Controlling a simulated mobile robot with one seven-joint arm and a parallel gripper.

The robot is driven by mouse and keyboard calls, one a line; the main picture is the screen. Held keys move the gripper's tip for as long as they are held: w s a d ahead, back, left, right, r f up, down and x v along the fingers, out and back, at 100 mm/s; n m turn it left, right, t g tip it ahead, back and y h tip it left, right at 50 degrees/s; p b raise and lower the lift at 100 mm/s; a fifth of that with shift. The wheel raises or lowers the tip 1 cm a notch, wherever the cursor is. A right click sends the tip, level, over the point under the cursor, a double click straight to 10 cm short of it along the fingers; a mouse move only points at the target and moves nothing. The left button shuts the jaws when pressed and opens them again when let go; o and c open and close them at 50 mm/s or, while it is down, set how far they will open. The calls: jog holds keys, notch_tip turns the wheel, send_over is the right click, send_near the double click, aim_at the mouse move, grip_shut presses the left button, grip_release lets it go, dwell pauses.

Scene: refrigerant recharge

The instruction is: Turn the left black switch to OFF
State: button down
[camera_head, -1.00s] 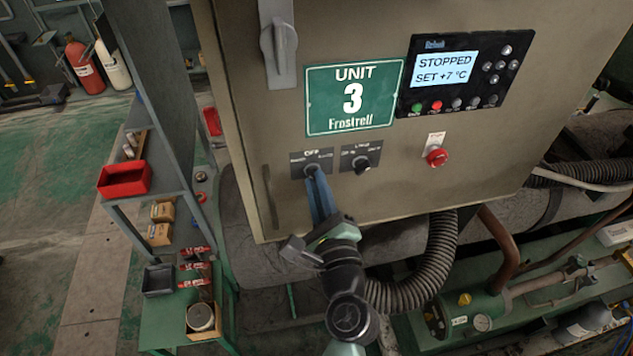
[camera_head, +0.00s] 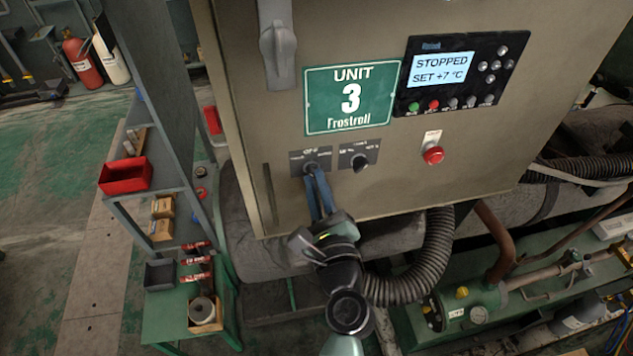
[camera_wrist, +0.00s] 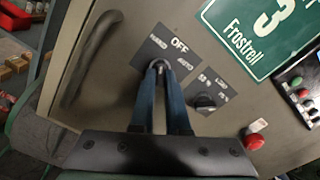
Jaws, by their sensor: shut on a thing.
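The left black switch (camera_wrist: 158,65) sits on a dark plate (camera_wrist: 181,60) low on the cabinet front. The plate reads OFF at the top, with HAND and AUTO to its sides. My gripper (camera_head: 312,174) has its two blue fingers closed on the switch knob; the wrist view also shows the fingertips (camera_wrist: 160,72) around it. The fingers hide most of the knob, so I cannot tell exactly where its pointer stands. The right black switch (camera_head: 359,162) is on a similar plate beside it, untouched; it also shows in the wrist view (camera_wrist: 205,101).
A red button (camera_head: 433,154) is right of the switches. The panel display (camera_head: 443,70) reads STOPPED, SET +7 °C. A cabinet handle (camera_wrist: 92,57) is left of the switches. A shelf with a red bin (camera_head: 125,176) stands at left; a black corrugated hose (camera_head: 425,265) runs below the cabinet.

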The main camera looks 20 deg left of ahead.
jog(key=shift+m+p, duration=0.7)
jog(key=shift+m, duration=0.5)
jog(key=shift+r, duration=0.1)
jog(key=shift+m+p, duration=0.75)
jog(key=shift+m, duration=0.35)
jog(key=shift+m+p, duration=0.4)
jog(key=shift+m, duration=0.1)
jog(key=c, duration=1)
grip_release()
jog(key=shift+s, duration=0.1)
